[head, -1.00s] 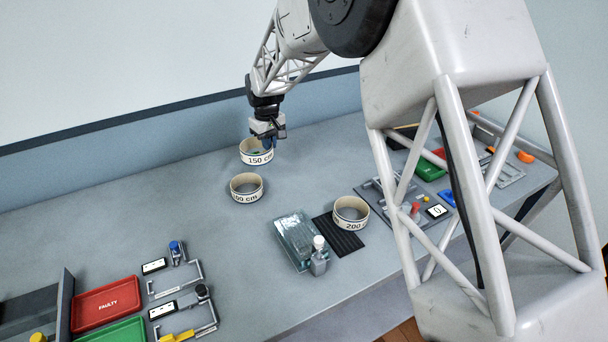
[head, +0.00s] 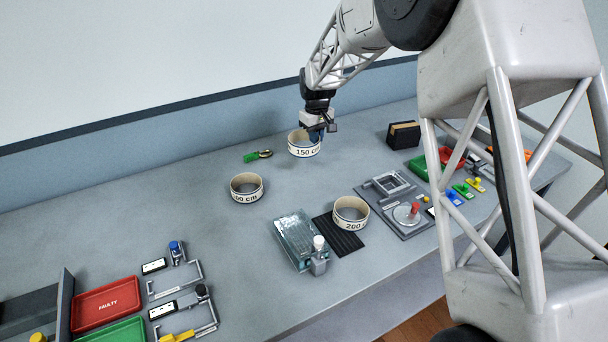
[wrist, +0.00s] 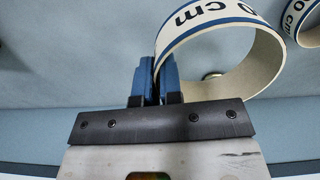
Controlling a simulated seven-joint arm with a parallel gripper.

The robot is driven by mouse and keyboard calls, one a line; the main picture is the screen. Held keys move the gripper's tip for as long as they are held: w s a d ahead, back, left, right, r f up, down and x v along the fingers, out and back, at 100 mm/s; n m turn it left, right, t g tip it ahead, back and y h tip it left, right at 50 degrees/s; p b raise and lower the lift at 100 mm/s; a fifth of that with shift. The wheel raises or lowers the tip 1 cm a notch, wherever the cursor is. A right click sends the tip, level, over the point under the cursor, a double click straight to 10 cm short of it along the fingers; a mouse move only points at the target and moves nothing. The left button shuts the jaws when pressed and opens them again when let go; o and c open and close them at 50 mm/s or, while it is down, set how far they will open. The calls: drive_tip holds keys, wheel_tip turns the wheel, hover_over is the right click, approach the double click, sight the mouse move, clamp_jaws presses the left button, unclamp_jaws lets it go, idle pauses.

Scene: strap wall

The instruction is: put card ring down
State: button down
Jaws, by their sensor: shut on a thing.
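The card ring marked 150 cm (head: 303,151) is a pale band with dark lettering, near the back wall in the head view. My gripper (head: 318,137) is at its right side, shut on its wall. In the wrist view the blue fingers (wrist: 158,78) pinch the wall of the card ring (wrist: 255,75), which extends to the right of them. I cannot tell whether its lower edge touches the bench or hangs just above it.
A green tag and small brass ring (head: 258,155) lie left of the held ring. A black-and-tan block (head: 404,135) stands to the right.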

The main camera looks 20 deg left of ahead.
drive_tip(key=shift+f, duration=0.15)
hover_over(315, 169)
drive_tip(key=shift+f, duration=3)
drive_tip(key=shift+f, duration=1.9)
drive_tip(key=c, duration=1.3)
unclamp_jaws()
drive_tip(key=shift+f, duration=0.1)
wheel_tip(315, 169, up, 12)
drive_tip(key=shift+r, duration=0.15)
